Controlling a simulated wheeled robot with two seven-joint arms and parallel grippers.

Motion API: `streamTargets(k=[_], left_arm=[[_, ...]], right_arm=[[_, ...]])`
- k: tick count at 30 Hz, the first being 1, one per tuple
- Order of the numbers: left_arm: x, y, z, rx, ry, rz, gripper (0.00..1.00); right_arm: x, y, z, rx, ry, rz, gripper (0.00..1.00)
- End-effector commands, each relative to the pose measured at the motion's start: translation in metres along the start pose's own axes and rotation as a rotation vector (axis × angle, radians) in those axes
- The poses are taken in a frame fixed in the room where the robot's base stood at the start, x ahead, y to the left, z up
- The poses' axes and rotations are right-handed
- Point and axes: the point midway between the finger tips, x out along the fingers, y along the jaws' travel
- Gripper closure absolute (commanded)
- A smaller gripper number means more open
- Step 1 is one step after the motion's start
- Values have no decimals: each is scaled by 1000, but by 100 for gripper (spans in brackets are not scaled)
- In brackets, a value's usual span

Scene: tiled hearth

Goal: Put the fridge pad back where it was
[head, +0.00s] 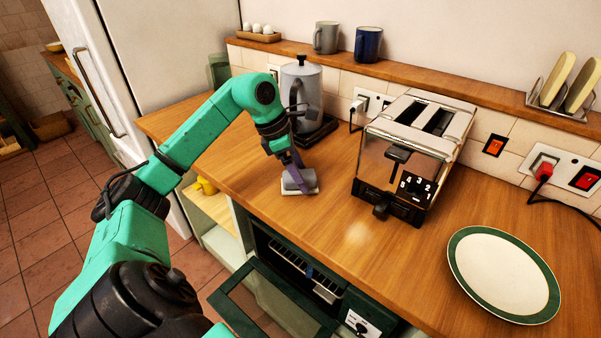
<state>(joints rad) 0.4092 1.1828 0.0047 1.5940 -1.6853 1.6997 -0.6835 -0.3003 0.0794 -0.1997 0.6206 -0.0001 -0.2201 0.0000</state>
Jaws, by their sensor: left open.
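A small pale flat pad (312,190), which looks like the fridge pad, lies on the wooden counter just left of the toaster. My left gripper (297,180) points down right over it, with its fingers open at the pad. The fingers hide part of the pad, and I cannot tell whether they touch it. The white fridge (165,45) stands at the upper left with its door closed; my arm crosses in front of its lower part. My right gripper is not in view.
A chrome toaster (418,150) stands right of the pad and a grey kettle (302,85) behind it. A green-rimmed plate (503,274) lies at the right. The oven door (270,308) hangs open below the counter. Mugs stand on the back ledge.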

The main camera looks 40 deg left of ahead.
Motion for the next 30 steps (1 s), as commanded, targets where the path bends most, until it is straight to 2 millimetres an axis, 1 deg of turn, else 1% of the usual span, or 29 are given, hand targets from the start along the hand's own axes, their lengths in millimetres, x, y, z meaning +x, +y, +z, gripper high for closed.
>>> streamTargets(k=[2, 5, 9, 12, 13, 15, 17, 30], left_arm=[[-14, 1, 0, -1, 0, 6, 14], [-42, 2, 0, -1, -2, 8, 14], [-83, 1, 1, -1, -2, 6, 14], [-104, 1, 2, 0, -2, 3, 14], [-109, 1, 1, 0, -2, 3, 14], [-115, 0, 1, 0, -1, 1, 14], [-116, 0, 0, 0, 0, 0, 14], [-116, 0, 0, 0, 0, 0, 14]], right_arm=[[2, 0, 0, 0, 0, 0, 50], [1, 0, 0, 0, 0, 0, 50], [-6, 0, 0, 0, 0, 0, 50], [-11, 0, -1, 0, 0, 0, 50], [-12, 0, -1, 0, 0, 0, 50], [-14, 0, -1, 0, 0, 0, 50], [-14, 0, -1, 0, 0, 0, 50], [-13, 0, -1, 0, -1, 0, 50]])
